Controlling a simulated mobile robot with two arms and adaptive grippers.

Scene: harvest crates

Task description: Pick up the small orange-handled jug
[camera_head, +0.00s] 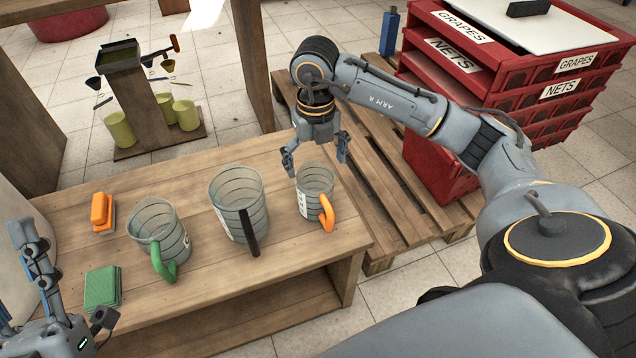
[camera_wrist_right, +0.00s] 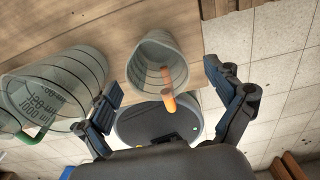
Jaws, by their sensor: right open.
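The small clear jug (camera_head: 314,180) with an orange handle (camera_head: 327,213) stands upright near the right end of the wooden bench, its handle toward the front right. My right gripper (camera_head: 316,158) is open and empty, pointing down just above and behind the jug's rim. In the right wrist view the jug (camera_wrist_right: 153,62) lies between the lines of the two spread fingers (camera_wrist_right: 168,97), beyond the tips, with its orange handle toward the gripper. I see no contact. My left gripper (camera_head: 32,265) is at the left edge, partly cut off; its opening is unclear.
A larger black-handled jug (camera_head: 236,193) stands close left of the small one, then a green-handled jug (camera_head: 150,226). An orange-topped brush (camera_head: 102,211) and green pads (camera_head: 102,287) lie farther left. A pallet (camera_head: 385,190) and red crates (camera_head: 440,165) are beyond the bench's right end.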

